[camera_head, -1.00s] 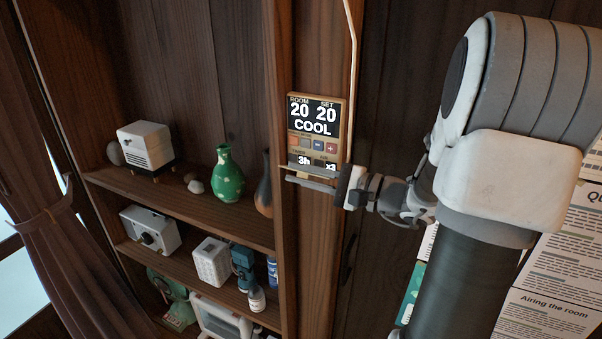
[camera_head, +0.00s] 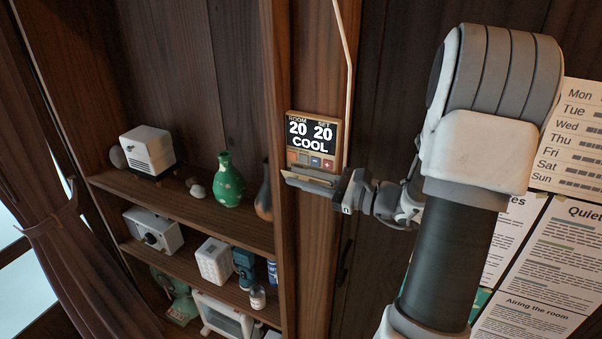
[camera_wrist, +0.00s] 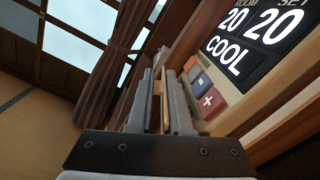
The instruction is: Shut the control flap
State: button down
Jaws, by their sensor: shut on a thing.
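The control panel (camera_head: 312,140) is a tan box on a wooden post, its screen reading room 20, set 20 and COOL. Coloured buttons sit below the screen, the blue and red ones (camera_wrist: 208,101) large in the wrist view. The flap (camera_wrist: 163,106) shows there as a thin tan strip between my fingers. My gripper (camera_head: 290,178) is at the panel's lower edge, shut on the flap. It points left across the panel's front and also shows in the wrist view (camera_wrist: 159,76). The flap and fingers hide the panel's lowest part in the head view.
A wooden shelf (camera_head: 190,212) on the left holds a white box device (camera_head: 146,150), a green vase (camera_head: 229,180) and a dark vase (camera_head: 263,190). A pale cable (camera_head: 345,70) runs up from the panel. Paper notices (camera_head: 540,265) hang at right. A curtain (camera_head: 75,240) hangs far left.

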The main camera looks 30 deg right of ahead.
jog(key=shift+m, duration=0.4)
jog(key=c, duration=0.9)
grip_release()
jog(key=shift+d+r, duration=0.1)
